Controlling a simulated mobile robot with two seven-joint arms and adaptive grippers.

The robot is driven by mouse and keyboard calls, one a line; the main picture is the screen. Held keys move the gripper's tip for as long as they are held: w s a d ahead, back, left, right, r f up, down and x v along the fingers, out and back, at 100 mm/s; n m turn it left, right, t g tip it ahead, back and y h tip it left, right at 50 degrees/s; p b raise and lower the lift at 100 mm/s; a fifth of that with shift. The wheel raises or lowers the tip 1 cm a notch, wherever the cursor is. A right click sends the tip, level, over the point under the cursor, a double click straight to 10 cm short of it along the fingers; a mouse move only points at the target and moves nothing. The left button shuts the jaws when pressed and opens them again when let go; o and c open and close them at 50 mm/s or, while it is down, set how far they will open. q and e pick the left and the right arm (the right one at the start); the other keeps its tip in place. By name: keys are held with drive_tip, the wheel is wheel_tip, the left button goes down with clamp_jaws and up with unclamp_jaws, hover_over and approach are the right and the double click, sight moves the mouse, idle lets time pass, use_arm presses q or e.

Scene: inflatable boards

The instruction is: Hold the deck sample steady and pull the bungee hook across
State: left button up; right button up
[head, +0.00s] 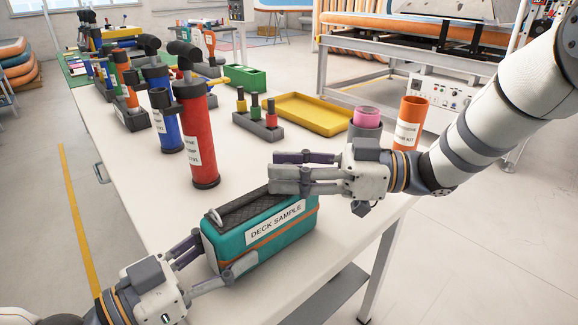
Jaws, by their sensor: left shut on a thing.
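The deck sample (275,238), a teal block with an orange stripe and a white label, lies near the front edge of the table. Its top carries a dark textured strip (252,207). A small grey metal loop (214,216) shows at the left end of the top; I cannot tell if it is the bungee hook. My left gripper (228,250) is shut on the left end of the deck sample. My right gripper (275,171) is over the block's far right end, with its fingers pointing left. Its fingers hide what lies behind them, and their opening is unclear.
A red pump (198,135) and blue pumps (166,120) stand behind on the table (140,190). A yellow tray (315,113), a grey holder (258,126), a grey cup with a pink roll (366,122) and an orange tube (410,122) stand beyond my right gripper.

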use_arm(q)
drive_tip(key=shift+f, duration=0.1)
use_arm(e)
drive_tip(key=s+d, duration=0.2)
drive_tip(key=d, duration=0.9)
drive_tip(key=shift+d, duration=0.4)
use_arm(q)
drive_tip(key=o, duration=1.3)
drive_tip(key=shift+o, duration=0.2)
